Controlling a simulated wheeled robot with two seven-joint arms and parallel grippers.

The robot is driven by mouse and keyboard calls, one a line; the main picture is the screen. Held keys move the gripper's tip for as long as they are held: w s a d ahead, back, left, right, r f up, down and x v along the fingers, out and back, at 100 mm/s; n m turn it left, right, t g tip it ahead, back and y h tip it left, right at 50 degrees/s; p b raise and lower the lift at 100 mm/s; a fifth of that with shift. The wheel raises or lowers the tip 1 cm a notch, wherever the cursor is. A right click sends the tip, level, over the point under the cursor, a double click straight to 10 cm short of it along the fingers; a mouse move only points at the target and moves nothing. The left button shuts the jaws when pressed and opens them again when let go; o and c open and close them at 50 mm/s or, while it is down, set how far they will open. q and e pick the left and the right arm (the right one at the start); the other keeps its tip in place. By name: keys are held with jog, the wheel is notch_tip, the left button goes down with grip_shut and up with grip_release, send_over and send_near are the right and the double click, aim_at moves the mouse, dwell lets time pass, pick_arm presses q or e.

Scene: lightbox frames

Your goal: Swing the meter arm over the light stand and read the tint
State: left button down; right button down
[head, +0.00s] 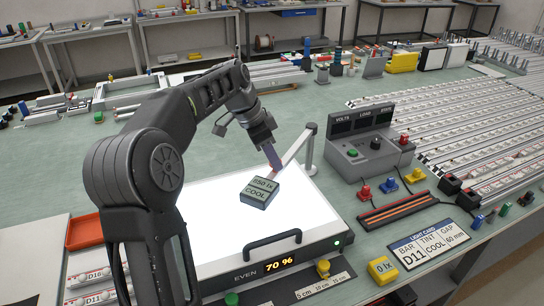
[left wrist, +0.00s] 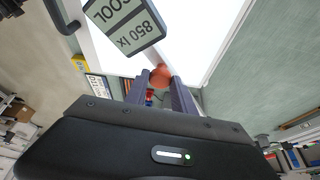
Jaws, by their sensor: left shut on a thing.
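The meter arm (head: 294,148) is a pale bar reaching from a grey post (head: 309,150) at the panel's back right. The meter head (head: 260,191), a dark box reading "850 lx COOL", is over the panel; it also shows in the left wrist view (left wrist: 125,22). My left gripper (head: 275,163) is shut on the arm's red knob (left wrist: 160,76), beside the meter head. My right gripper is not in view.
A light card (head: 430,243) reads "BAR D11, TINT COOL, GAP 60 mm". A grey control box (head: 370,140) stands behind it. A yellow "0 lx" block (head: 382,269) lies front right. An orange tray (head: 84,232) is at left. Long rails (head: 470,120) fill the right side.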

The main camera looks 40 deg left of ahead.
pick_arm(q)
jog(key=c, duration=1.1)
grip_release()
jog(key=v, duration=0.8)
jog(key=shift+p, duration=0.35)
jog(key=shift+d+f, duration=0.1)
jog(key=shift+f, duration=0.05)
